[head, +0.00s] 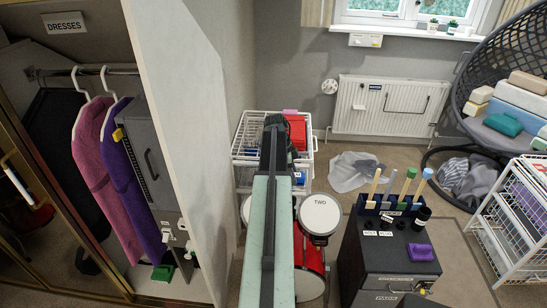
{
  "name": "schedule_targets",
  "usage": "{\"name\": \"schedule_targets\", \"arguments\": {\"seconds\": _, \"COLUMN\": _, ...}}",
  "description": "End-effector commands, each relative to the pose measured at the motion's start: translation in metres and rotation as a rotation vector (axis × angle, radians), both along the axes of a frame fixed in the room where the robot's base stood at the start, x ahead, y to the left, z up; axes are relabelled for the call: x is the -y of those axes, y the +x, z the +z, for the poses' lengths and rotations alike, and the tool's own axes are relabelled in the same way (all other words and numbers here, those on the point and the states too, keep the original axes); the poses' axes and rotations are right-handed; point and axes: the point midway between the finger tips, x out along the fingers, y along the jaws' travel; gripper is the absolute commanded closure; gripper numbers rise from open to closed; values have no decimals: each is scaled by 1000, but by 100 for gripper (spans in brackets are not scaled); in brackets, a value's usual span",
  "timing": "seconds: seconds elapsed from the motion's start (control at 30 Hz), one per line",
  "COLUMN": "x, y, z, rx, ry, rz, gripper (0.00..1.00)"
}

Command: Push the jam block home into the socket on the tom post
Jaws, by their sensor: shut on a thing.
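My arm (267,240) reaches straight ahead from the bottom edge. My gripper (275,128) is at its dark far end, above the wire basket area. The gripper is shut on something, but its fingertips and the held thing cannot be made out. I cannot pick out the jam block in this view. A red drum (309,262) stands under the arm, with a white-topped tom marked TWO (320,206) on the right and part of another round drum top (244,211) on the left. The tom post and its socket are hidden behind my arm.
A white wire basket unit (240,150) with a red item (297,132) stands beyond the drums. A dark cabinet (392,262) with sticks and a purple item (421,252) stands right. A white wardrobe wall (185,110) closes the left. Grey cloth (352,172) lies on the floor.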

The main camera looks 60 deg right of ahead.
Motion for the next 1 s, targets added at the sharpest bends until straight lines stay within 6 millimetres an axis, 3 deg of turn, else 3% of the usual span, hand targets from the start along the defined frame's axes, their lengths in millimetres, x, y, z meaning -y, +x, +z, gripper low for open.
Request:
{"name": "schedule_targets", "arguments": {"seconds": 0.47, "x": 2, "y": -1, "z": 0, "rx": 0, "ry": 0, "rz": -2, "gripper": 100}}
{"name": "schedule_targets", "arguments": {"seconds": 1.0, "x": 2, "y": -1, "z": -52, "rx": 0, "ry": 0, "rz": -2, "gripper": 100}}
